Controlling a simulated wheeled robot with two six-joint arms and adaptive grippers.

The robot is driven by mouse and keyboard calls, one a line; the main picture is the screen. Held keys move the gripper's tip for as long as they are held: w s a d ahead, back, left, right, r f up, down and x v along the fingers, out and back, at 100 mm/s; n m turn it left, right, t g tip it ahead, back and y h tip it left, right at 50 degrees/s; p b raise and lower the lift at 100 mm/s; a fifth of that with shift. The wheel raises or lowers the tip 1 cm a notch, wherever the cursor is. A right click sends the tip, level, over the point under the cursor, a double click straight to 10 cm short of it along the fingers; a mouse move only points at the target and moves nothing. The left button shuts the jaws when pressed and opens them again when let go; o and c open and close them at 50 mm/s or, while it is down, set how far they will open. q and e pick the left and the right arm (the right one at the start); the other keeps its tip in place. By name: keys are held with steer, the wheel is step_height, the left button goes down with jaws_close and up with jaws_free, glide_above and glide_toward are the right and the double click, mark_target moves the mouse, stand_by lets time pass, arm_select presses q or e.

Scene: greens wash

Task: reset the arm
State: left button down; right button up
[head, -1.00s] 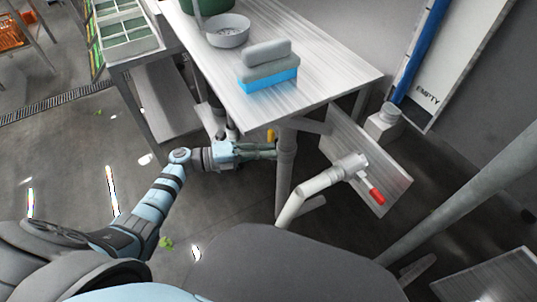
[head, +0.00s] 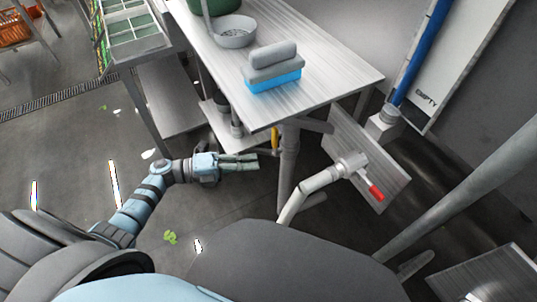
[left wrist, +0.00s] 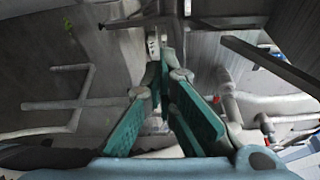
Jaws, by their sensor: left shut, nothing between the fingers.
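My left gripper (head: 252,160) reaches in from the left in the head view, low beside the metal table's leg and below the tabletop. Its fingers are together with nothing between them. In the left wrist view my left gripper (left wrist: 160,75) shows its green finger pads converging at the tips. My right gripper is not in view.
The metal table (head: 335,85) holds a blue and grey brush (head: 273,68), a grey bowl (head: 234,31) and a green container (head: 212,5). A pipe with a red-handled valve (head: 375,192) is right of the table leg (head: 288,165). Open floor lies left of my left arm.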

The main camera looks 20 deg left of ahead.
arm_select(q)
steer(key=shift+v, duration=1.05)
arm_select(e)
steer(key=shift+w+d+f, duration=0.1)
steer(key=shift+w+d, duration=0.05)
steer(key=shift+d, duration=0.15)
